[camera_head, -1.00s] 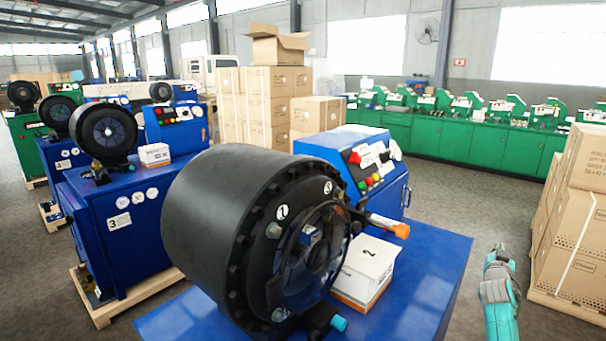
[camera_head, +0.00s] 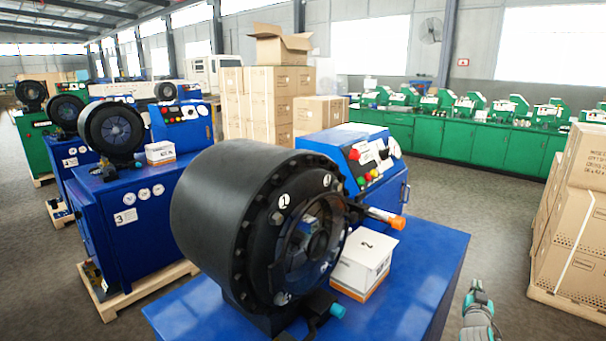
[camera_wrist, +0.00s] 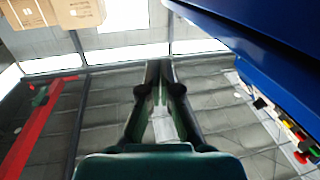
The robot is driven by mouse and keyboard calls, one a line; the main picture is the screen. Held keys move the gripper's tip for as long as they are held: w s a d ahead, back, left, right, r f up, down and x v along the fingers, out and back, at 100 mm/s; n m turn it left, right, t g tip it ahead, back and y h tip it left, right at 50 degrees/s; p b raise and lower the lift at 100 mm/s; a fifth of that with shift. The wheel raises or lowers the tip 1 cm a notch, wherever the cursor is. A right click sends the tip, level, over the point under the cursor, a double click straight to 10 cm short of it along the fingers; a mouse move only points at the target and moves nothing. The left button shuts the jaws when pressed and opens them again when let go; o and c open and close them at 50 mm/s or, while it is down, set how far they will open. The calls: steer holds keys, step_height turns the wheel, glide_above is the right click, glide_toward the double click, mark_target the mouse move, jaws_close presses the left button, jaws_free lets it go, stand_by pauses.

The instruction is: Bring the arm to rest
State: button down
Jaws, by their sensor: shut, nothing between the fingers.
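My arm (camera_head: 478,314), teal and grey, shows at the bottom right of the head view, beside the right edge of the blue machine table. My gripper (camera_wrist: 160,68) is in the middle of the wrist view. Its two dark fingers come together at the tips, with nothing held between them. The gripper's fingers cannot be made out in the head view.
A large black crimper head (camera_head: 250,225) stands on the blue table (camera_head: 425,265) with a white box (camera_head: 364,264) beside it. Stacked cartons (camera_head: 572,240) stand on a pallet at the right. Grey floor (camera_head: 508,215) is free between. A blue body (camera_wrist: 270,50) fills the wrist view's upper right.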

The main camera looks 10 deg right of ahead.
steer(key=s+a+f+n+t+y, duration=0.1)
steer(key=s+a+f+y, duration=0.1)
steer(key=s+a+f, duration=0.6)
steer(key=s+a+f+n+y, duration=0.15)
steer(key=s+a+f, duration=0.35)
steer(key=a, duration=0.5)
steer(key=s+a+f+n+y, duration=0.1)
steer(key=s+a+f, duration=0.2)
steer(key=s+a, duration=0.45)
steer(key=s+a+f+n+y, duration=0.1)
steer(key=s+a+f+y, duration=0.1)
steer(key=s+a, duration=0.5)
steer(key=s+a+r+n+y, duration=0.15)
steer(key=s+a, duration=0.25)
steer(key=s, duration=0.5)
steer(key=s+a+r+y, duration=0.1)
steer(key=s+a+r, duration=0.25)
steer(key=s, duration=0.55)
steer(key=s+a+r+n+y, duration=0.1)
steer(key=s+a+r, duration=0.3)
steer(key=s+r, duration=0.7)
steer(key=s, duration=0.2)
steer(key=shift+s+r+y, duration=0.4)
